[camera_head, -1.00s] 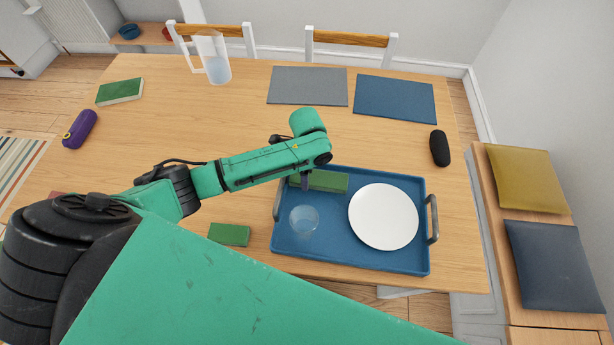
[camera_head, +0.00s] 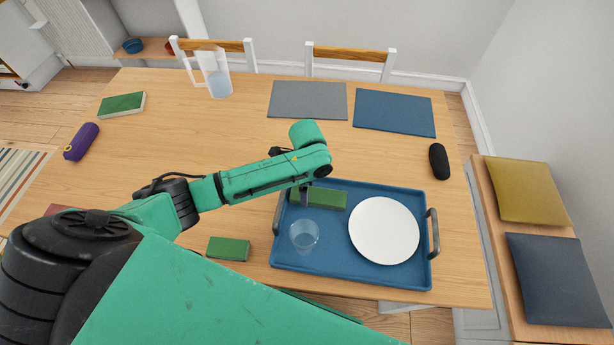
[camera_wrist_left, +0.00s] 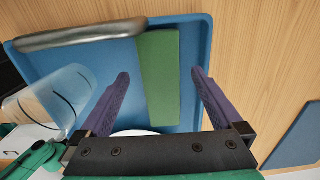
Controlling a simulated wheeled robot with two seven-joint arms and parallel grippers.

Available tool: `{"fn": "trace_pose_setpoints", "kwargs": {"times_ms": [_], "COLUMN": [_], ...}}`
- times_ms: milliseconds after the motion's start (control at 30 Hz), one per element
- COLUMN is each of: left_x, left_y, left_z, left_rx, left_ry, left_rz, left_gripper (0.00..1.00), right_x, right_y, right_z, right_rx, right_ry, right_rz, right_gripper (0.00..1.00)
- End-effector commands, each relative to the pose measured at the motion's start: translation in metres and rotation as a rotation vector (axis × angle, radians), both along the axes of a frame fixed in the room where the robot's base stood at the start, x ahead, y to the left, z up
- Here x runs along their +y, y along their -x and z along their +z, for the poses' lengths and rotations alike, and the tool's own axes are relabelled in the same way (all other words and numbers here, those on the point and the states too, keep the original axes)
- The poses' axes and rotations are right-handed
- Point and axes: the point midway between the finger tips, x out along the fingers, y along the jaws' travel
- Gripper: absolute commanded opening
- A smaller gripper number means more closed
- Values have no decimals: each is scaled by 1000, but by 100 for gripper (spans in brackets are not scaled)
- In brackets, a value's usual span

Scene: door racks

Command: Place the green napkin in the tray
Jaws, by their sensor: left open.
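A flat green rectangle, seemingly the green napkin (camera_head: 328,199), lies in the back left part of the blue tray (camera_head: 345,270). It also shows in the wrist view (camera_wrist_left: 158,85), lying on the tray floor close to the tray's wall. My left gripper (camera_head: 304,194) is over that part of the tray. Its two fingers (camera_wrist_left: 162,95) are spread wide, one on each side of the green piece, with gaps between. Whether the fingertips reach the tray floor cannot be told. My right gripper is not in view.
The tray also holds a clear glass (camera_head: 304,236) and a white plate (camera_head: 384,230). A smaller green block (camera_head: 228,248) lies left of the tray. A jug (camera_head: 217,80), placemats (camera_head: 394,112) and a black case (camera_head: 439,161) stand farther off.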

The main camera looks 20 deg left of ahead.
Motion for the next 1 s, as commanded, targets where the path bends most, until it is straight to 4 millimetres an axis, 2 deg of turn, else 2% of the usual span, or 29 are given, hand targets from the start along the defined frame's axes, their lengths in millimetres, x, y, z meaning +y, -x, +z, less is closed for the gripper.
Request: {"fn": "trace_pose_setpoints", "kwargs": {"times_ms": [100, 200, 333, 467, 1000], "left_x": [0, 0, 0, 0, 0], "left_y": [-1, -1, -1, 0, 0], "left_z": [34, 60, 83, 90, 90], "left_rx": [-4, -3, -1, 0, 1], "left_ry": [1, 1, 2, 1, 1], "left_rz": [-2, 0, 1, 2, 1], "left_gripper": [100, 100, 100, 100, 100], "right_x": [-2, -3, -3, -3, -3], "right_y": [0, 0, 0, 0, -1], "right_z": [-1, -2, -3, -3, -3], "right_rx": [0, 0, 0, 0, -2], "right_ry": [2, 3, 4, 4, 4], "right_rz": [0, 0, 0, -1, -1], "right_gripper": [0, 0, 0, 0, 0]}}
